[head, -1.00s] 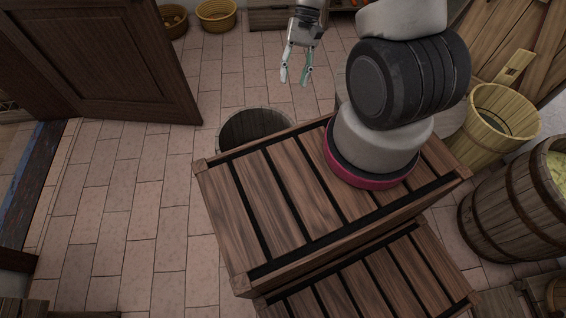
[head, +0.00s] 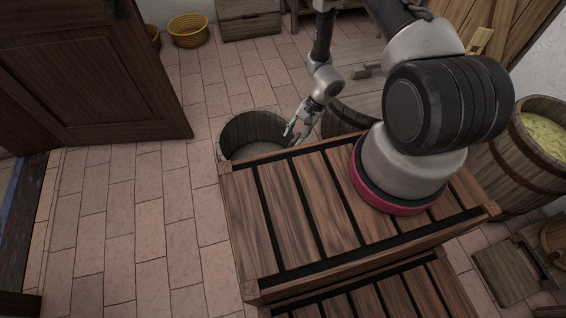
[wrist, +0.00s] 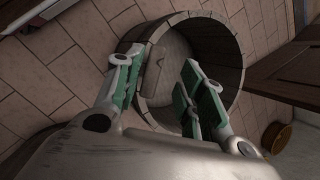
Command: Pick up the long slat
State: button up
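My gripper (head: 296,131) is low over the right rim of an open wooden tub (head: 228,133) on the floor, its fingers pointing down. In the wrist view the gripper (wrist: 163,65) is open, with green pads facing each other across the tub's mouth. A flat, pale brown wooden piece (wrist: 154,74) shows between the fingers, close to the left one. It looks like the end of a slat, but its length and lower part cannot be made out. I cannot tell whether the left finger touches it. No slat shows clearly in the head view.
A round wooden barrel (head: 350,105) stands close right of the tub. An open dark door (head: 90,75) is at left. A yellow basket (head: 188,31) and a wooden chest (head: 248,20) stand at the back. A barrel with yellowish contents (head: 545,136) is at right. Tiled floor is clear at left.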

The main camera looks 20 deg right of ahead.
jog(key=x, duration=0.6)
jog(key=shift+s+f, duration=0.1)
jog(key=shift+f, duration=0.3)
grip_shut()
